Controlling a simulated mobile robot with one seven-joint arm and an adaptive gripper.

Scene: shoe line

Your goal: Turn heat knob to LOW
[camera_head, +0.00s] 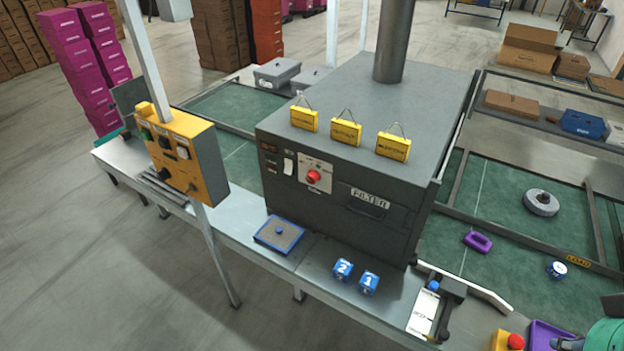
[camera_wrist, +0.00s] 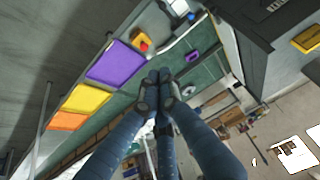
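A red knob (camera_head: 313,177) sits on a pale panel on the front of the big grey machine (camera_head: 400,90). Its labels and setting are too small to read. A yellow control box (camera_head: 185,150) on a post at the left carries dark knobs or switches, also unreadable, so I cannot tell for certain which is the heat knob. My gripper (camera_wrist: 158,76) shows in the wrist view with its dark blue fingers drawn together and nothing seen between them. It is far from the red knob; part of my arm shows at the lower right of the head view.
Yellow tags (camera_head: 345,132) stand on the machine's top. Blue cubes (camera_head: 343,269) and a blue-framed tray (camera_head: 279,235) lie on the ledge before it. A red button on a yellow base (camera_head: 507,341) and a purple tray (camera_head: 548,337) are at the lower right.

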